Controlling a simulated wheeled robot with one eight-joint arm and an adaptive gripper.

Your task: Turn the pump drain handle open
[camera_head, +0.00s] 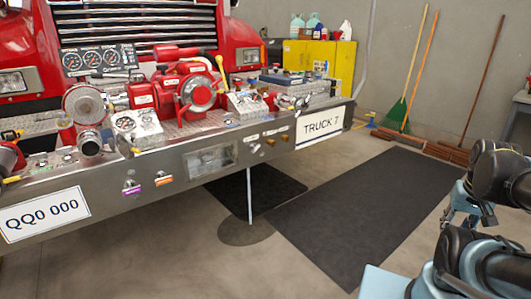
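The red pump (185,88) sits on the metal front bumper (95,203) of a red truck. My gripper (459,217) appears at the right edge by my arm, well apart from the bumper. Its fingers are too small and partly hidden to judge. I see nothing held in it.
A thin pale stream (249,197) runs from under the bumper to a dark round patch (246,232) on the floor. Black mats (365,210) cover the floor before the truck. A yellow cabinet (322,55) and brooms (412,70) stand at the back wall. Front floor is clear.

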